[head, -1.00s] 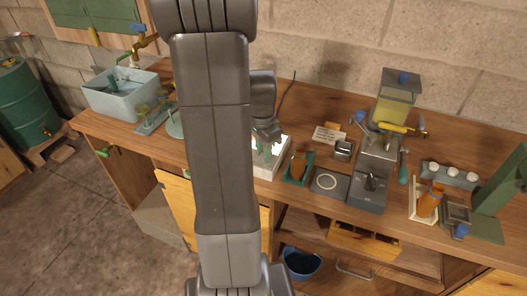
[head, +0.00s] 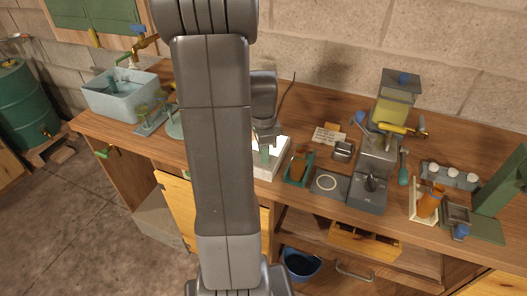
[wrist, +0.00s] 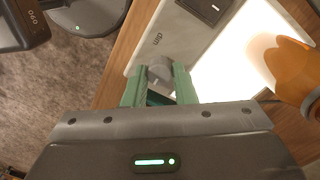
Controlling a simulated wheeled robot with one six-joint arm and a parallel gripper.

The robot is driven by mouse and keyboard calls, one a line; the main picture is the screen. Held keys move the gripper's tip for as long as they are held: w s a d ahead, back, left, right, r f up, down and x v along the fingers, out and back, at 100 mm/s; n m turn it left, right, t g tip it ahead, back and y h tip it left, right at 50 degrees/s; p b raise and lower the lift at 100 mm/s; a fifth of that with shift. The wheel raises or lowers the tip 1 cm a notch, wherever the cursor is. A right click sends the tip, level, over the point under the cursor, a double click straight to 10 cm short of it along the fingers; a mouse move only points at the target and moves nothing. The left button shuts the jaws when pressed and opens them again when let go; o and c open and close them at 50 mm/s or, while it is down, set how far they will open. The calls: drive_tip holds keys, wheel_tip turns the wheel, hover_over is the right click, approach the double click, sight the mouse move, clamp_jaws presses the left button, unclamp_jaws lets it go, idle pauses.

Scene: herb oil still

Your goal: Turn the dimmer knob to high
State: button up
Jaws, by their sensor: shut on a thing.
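The dimmer knob (wrist: 159,66) is a small grey knob on the pale edge strip of a light box, by a label that reads "dim". My gripper (wrist: 157,80) has green fingers, one on each side of the knob, and is shut on it. The light box (wrist: 178,36) has a brightly lit white panel (wrist: 228,70); in the head view the box (head: 269,172) stands at the front of the bench, left of the middle. My gripper (head: 266,142) is over it there, partly behind my arm. The knob is hidden in the head view.
A dark square plate with a ring (head: 327,183) lies farther right. The wooden bench front edge is close to the knob.

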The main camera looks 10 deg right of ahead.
drive_tip(key=shift+r, duration=0.1)
drive_tip(key=o, duration=1)
drive_tip(key=r, duration=1.3)
drive_tip(key=shift+w+r, duration=0.35)
drive_tip(key=shift+f, duration=0.15)
drive_tip(key=f, duration=1.3)
drive_tip(key=shift+s+f, duration=0.3)
drive_tip(key=shift+s, duration=0.05)
